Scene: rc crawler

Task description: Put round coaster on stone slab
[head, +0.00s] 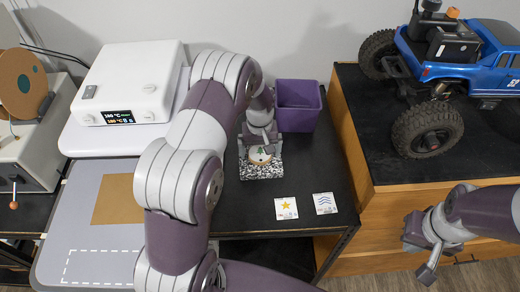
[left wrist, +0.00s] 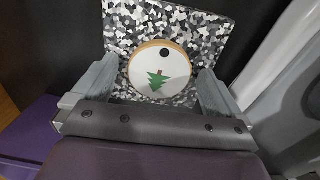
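The round coaster (head: 260,156) is white with a tan rim, a green tree and a dark dot. It lies on the speckled black-and-white stone slab (head: 262,172), inside the slab's outline. In the left wrist view the coaster (left wrist: 159,69) shows whole on the slab (left wrist: 219,34). My left gripper (left wrist: 155,90) is open, its two fingers apart on either side of the coaster, with gaps between them and its rim. In the head view my left gripper (head: 262,150) is right above the slab. My right gripper (head: 430,250) is open and empty at the far right.
A purple bin (head: 297,105) stands behind the slab. Two square cards, one with a star (head: 286,208) and one with waves (head: 325,203), lie on the black table. A blue crawler (head: 470,60) sits on the wooden cabinet at right. A white device (head: 130,80) stands at left.

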